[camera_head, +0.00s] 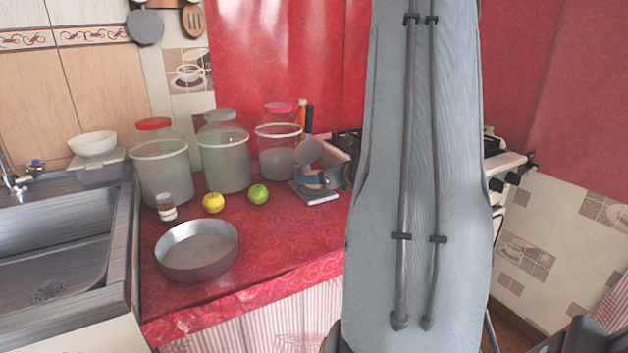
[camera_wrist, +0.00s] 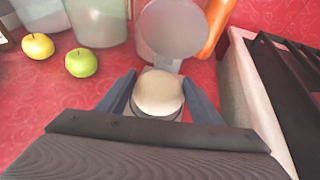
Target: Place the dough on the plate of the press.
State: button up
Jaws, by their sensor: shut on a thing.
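The dough (camera_wrist: 158,92) is a pale, rounded lump held between the dark blue fingers of my gripper (camera_wrist: 160,78) in the wrist view. My gripper (camera_head: 318,180) also shows in the head view, low over the press base, partly hidden by my arm. The press has a grey base (camera_head: 320,197) on the counter and a round grey lid (camera_head: 308,152) raised at its back. In the wrist view the lid (camera_wrist: 172,27) stands just beyond the dough. The plate under the dough is mostly hidden, so I cannot tell whether the dough touches it.
The red counter (camera_head: 285,235) holds a yellow apple (camera_head: 213,203), a green apple (camera_head: 258,194), a round metal pan (camera_head: 198,252) and a small jar (camera_head: 166,207). Large jars (camera_head: 223,155) line the back. An orange-handled thing (camera_wrist: 215,28) and the stove (camera_wrist: 262,100) are close on the right.

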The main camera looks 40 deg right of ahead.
jog(key=shift+w+f, duration=0.35)
jog(key=shift+w, duration=0.2)
jog(key=shift+f, duration=0.35)
jog(key=shift+f, duration=0.15)
jog(key=o, duration=1.3)
jog(key=shift+c, duration=0.2)
jog(key=shift+s+r, duration=0.1)
jog(key=shift+r, duration=0.1)
jog(key=v, duration=1.2)
